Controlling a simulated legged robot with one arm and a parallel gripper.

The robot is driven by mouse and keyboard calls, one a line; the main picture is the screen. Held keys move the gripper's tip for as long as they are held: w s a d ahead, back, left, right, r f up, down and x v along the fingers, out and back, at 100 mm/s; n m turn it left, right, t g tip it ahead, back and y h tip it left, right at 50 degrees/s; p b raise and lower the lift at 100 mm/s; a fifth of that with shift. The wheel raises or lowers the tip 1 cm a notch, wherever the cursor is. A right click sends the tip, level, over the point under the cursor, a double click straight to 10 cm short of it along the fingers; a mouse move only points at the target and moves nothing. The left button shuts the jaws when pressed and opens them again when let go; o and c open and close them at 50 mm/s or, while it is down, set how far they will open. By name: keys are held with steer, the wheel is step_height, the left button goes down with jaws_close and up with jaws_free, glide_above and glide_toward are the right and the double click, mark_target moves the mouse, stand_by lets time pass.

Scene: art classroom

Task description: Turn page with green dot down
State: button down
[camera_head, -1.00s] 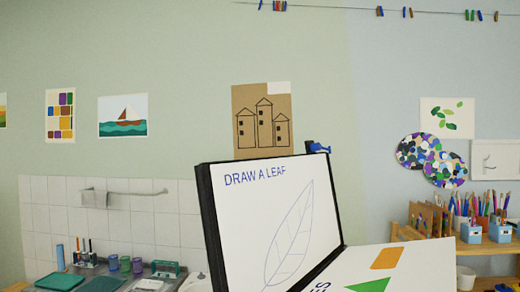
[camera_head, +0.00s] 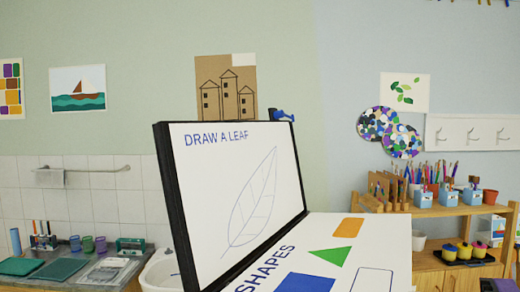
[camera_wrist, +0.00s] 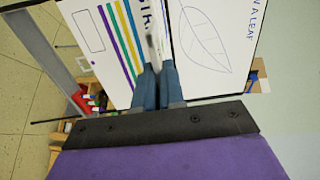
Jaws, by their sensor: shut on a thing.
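A dark-framed flip chart (camera_head: 163,185) shows an upright white page (camera_head: 207,180) reading "DRAW A LEAF" with a leaf outline. A page (camera_head: 378,233) reading "SHAPES", with coloured shapes, sticks out toward the right in front of it. In the wrist view, my gripper (camera_wrist: 157,72) is shut on a white page (camera_wrist: 155,35) seen edge-on and blurred. The leaf page (camera_wrist: 212,40) is right of my fingers and a page with coloured stripes (camera_wrist: 105,40) is left. I cannot tell which page is held. No green dot shows. My gripper is out of the head view.
A wooden shelf (camera_head: 455,210) with pencil pots stands at the right. A sink (camera_head: 160,272) and a counter with trays (camera_head: 60,270) are at the left behind the chart. A blue clip (camera_head: 282,115) sits at the chart's top corner.

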steer(key=shift+s+f+b, duration=0.1)
steer(key=shift+f+b, duration=0.45)
steer(key=shift+f, duration=0.65)
step_height(320, 180, down, 9)
steer(key=b, duration=0.6)
steer(key=shift+f, duration=0.15)
step_height(320, 180, down, 9)
steer(key=w+a, duration=0.1)
steer(key=shift+a, duration=0.3)
stand_by(0.5)
steer(key=shift+w+f, duration=0.1)
